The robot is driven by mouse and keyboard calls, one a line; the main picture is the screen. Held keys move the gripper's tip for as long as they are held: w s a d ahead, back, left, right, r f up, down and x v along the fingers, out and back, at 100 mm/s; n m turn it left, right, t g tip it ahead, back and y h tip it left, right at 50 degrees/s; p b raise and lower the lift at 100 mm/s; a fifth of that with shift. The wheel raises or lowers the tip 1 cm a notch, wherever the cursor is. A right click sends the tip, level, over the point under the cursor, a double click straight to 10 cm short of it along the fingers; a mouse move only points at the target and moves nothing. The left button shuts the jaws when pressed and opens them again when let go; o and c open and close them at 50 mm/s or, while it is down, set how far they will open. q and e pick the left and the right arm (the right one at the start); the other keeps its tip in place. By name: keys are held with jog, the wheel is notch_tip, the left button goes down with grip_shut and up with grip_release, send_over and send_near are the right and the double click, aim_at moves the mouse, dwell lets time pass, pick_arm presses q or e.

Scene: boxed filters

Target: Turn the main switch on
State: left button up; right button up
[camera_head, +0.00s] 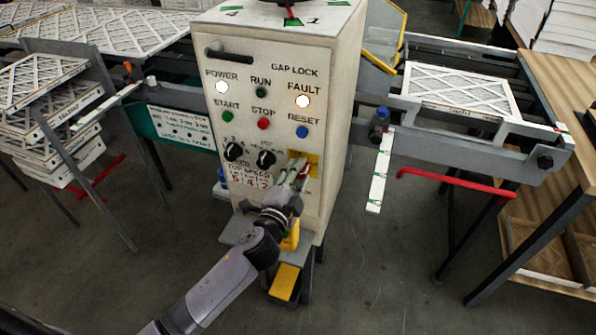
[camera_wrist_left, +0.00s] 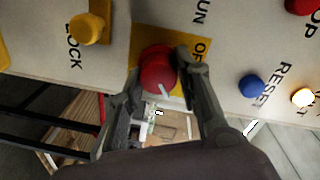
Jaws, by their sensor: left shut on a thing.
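The main switch is a red rotary knob (camera_wrist_left: 157,68) with a white mark, on a yellow plate (camera_head: 314,159) low on the right of the control cabinet's front panel (camera_head: 243,60). My left gripper (camera_head: 296,170) reaches up to it from below. In the left wrist view my left gripper (camera_wrist_left: 160,72) has one finger on each side of the red knob and is shut on it. Part of the plate's lettering is covered by a finger. The POWER lamp (camera_head: 222,87) and FAULT lamp (camera_head: 302,101) glow white. My right gripper is not in view.
Near the switch are a blue RESET button (camera_head: 302,132), a red STOP button (camera_head: 263,124) and black dials (camera_head: 266,159). A yellow knob marked LOCK (camera_wrist_left: 87,28) shows in the wrist view. A conveyor with a boxed filter (camera_head: 462,90) stands right. Filters are stacked left.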

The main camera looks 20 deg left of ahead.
pick_arm(q)
jog(key=shift+m+p, duration=0.3)
jog(key=shift+m, duration=1.2)
jog(key=o, duration=1.1)
jog(key=shift+o, duration=0.2)
jog(key=s, duration=1.2)
jog(key=shift+a+r, duration=0.15)
jog(key=shift+r, duration=0.2)
jog(key=shift+f, duration=0.1)
